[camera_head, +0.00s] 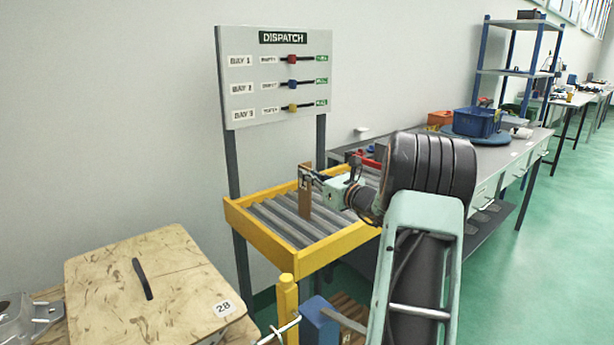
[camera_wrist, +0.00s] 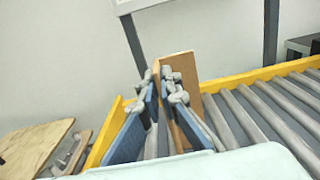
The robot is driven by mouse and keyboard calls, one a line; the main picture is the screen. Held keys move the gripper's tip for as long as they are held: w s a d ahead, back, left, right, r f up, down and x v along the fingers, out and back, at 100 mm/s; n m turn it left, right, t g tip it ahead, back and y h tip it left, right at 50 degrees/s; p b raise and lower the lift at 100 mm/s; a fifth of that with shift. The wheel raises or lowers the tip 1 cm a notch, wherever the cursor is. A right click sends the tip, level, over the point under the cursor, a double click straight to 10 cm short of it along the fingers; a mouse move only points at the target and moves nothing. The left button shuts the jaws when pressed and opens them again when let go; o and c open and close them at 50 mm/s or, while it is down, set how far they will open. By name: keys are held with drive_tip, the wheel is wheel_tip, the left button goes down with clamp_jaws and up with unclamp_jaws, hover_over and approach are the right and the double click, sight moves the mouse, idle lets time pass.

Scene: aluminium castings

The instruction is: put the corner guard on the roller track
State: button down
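The corner guard (camera_head: 305,192) is a tall brown angled piece. It stands upright, its lower end seeming to rest on the grey rollers of the yellow-framed roller track (camera_head: 241,219). In the wrist view the guard (camera_wrist: 184,68) rises beyond and between the blue-padded fingers of my gripper (camera_wrist: 161,108). The fingers are apart, with rollers visible between the left finger and the guard. The guard is close to the right finger; whether they touch is unclear. In the head view my gripper (camera_head: 318,179) is at the guard's upper part. The track (camera_wrist: 245,79) fills the wrist view's right side.
A grey dispatch board (camera_head: 275,105) on posts stands behind the track. A wooden lidded box (camera_head: 180,290) is at the front left, a metal casting (camera_head: 25,318) beside it. A workbench with a blue bin (camera_head: 473,122) is at the right. Rollers around the guard are clear.

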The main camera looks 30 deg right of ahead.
drive_tip(key=shift+f, duration=0.2)
drive_tip(key=c, duration=2.2)
unclamp_jaws()
drive_tip(key=shift+o, duration=0.2)
drive_tip(key=shift+r, duration=0.15)
drive_tip(key=s+d, duration=0.1)
drive_tip(key=s, duration=1.1)
drive_tip(key=shift+d+p, duration=0.3)
drive_tip(key=shift+p, duration=0.05)
